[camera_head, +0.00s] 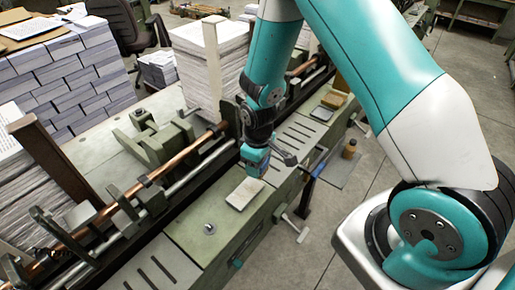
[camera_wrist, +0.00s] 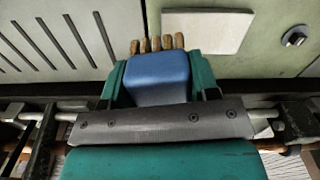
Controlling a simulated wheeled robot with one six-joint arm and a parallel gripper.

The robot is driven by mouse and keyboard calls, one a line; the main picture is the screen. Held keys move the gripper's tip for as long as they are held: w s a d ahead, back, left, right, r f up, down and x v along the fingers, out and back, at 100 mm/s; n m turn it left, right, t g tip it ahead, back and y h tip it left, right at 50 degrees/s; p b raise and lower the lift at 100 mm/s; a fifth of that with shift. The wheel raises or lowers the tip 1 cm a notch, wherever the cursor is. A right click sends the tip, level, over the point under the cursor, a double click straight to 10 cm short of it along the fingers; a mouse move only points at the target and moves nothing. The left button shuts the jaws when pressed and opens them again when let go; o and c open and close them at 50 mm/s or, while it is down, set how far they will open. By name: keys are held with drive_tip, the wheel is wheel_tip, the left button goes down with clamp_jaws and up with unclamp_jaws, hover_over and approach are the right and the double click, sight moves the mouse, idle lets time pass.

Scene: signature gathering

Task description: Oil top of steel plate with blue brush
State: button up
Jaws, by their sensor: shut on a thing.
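My gripper (camera_head: 256,157) is shut on the blue brush (camera_wrist: 158,78). In the wrist view its green fingers stand at either side of the blue body, and a row of several brown bristle tufts points to the top of the picture. In the head view the brush is small and mostly hidden by the gripper. A pale square plate, seemingly the steel plate (camera_head: 245,193), lies on the green machine bed just below the gripper in the picture. It also shows in the wrist view (camera_wrist: 207,33), right of the bristles. The brush appears above the bed, apart from the plate.
A copper-coloured rod (camera_head: 185,155) runs along the machine behind the gripper. A round metal knob (camera_head: 209,229) stands on the bed, left of the plate. Slotted panels (camera_head: 303,133) lie at both ends. Tall paper stacks (camera_head: 212,62) stand behind. A small brown bottle (camera_head: 349,149) is at right.

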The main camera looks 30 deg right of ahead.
drive_tip(key=shift+r+p, duration=1.25)
drive_tip(key=shift+r, duration=0.75)
